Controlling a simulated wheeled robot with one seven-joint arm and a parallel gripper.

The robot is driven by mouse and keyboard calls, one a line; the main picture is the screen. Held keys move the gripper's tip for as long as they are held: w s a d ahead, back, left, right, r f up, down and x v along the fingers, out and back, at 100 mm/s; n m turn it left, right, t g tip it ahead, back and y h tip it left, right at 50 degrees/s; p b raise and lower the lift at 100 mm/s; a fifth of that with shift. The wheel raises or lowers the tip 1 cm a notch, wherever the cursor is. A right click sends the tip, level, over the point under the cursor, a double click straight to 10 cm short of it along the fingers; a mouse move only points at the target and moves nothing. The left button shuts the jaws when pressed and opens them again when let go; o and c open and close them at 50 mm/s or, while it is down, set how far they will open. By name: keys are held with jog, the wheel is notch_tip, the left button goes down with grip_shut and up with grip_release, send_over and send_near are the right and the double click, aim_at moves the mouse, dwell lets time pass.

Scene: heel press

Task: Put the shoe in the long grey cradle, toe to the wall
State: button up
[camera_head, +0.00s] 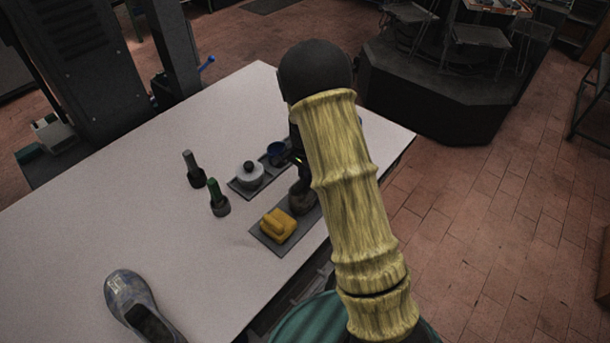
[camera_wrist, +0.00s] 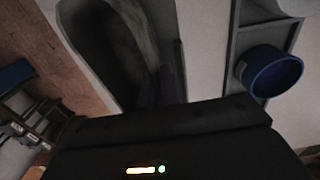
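The shoe (camera_head: 130,300) is grey-blue with a dark opening. It lies at the table's lower left in the head view, its rounded toe pointing up the picture. My gripper (camera_wrist: 160,88) is far from it, over the right side of the table. My sleeved arm hides most of the gripper in the head view, and its fingers are too dark in the wrist view to tell open from shut. A long grey, hollow form with a dark inside (camera_wrist: 105,50) shows ahead of the gripper in the wrist view. It may be the cradle, but I cannot be sure.
A blue cup (camera_wrist: 268,72) and a white lidded pot (camera_head: 249,174) stand on grey trays. A yellow object (camera_head: 277,225) sits on another grey plate (camera_head: 268,240), beside a dark rounded thing (camera_head: 303,197). The table's left half (camera_head: 100,220) is mostly clear.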

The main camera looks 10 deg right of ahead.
jog(key=o, duration=0.4)
jog(key=shift+c, duration=0.2)
jog(key=shift+r, duration=0.1)
notch_tip(320, 180, up, 12)
jog(key=b, duration=0.2)
dwell(0.4)
jog(key=s+n+t, duration=0.2)
jog(key=s+n, duration=0.8)
jog(key=s, duration=1.1)
jog(key=shift+n+t, duration=0.3)
jog(key=shift+n, duration=0.1)
